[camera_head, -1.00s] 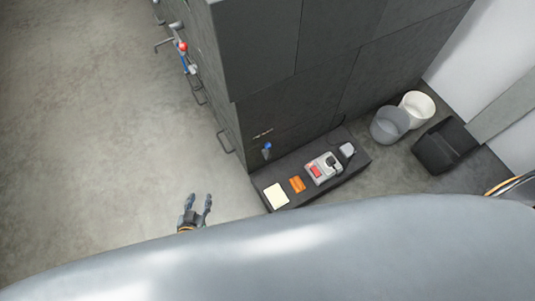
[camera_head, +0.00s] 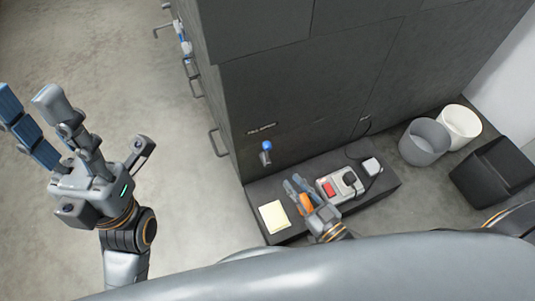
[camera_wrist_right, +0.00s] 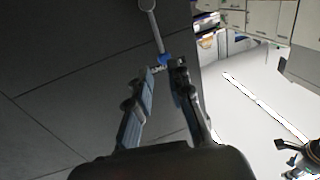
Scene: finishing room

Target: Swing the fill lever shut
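The fill lever (camera_head: 266,150), a short grey lever with a blue grip, is on the dark cabinet's front face, below a small label. In the right wrist view the lever (camera_wrist_right: 155,30) is a grey rod with a pale round end, and its blue part lies just beyond my fingertips. My right gripper (camera_head: 294,184) is open above the ledge, below and right of the lever in the head view. Its fingers (camera_wrist_right: 163,72) are apart; whether one touches the lever I cannot tell. My left gripper (camera_head: 30,100) is open and empty at the left, well away from the lever.
The ledge (camera_head: 258,194) bears a pale yellow pad (camera_head: 274,217), an orange item (camera_head: 305,203) partly behind my right gripper, and a grey device with a red part (camera_head: 346,186). Two bins (camera_head: 424,142) and a black box (camera_head: 493,172) stand right. Floor at left is open.

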